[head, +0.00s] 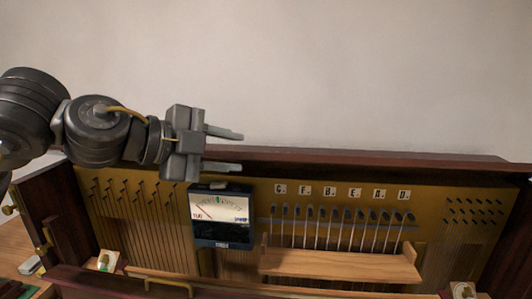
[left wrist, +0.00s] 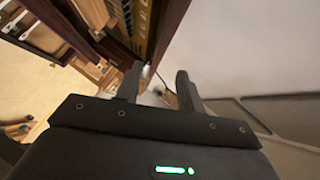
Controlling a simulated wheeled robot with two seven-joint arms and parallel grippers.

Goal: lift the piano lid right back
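The piano (head: 340,212) stands open at the top, with its strings and gold plate showing. A long dark red-brown wooden strip (head: 400,160) runs along its back top edge; it looks like the lid seen nearly edge-on, though I cannot be sure. My left gripper (head: 234,151) is over the left part of this back edge, its fingers apart and pointing right. In the left wrist view the fingers (left wrist: 160,86) are spread with nothing held between them. A dark wooden panel (left wrist: 168,27) lies beyond them there. Contact with the wood cannot be told. My right gripper is out of view.
A tuning meter (head: 221,232) with a dial stands inside the piano, just below my left gripper. A light wooden rail (head: 340,264) and lettered tiles (head: 330,191) are to its right. A bare pale wall (head: 330,70) rises behind the piano.

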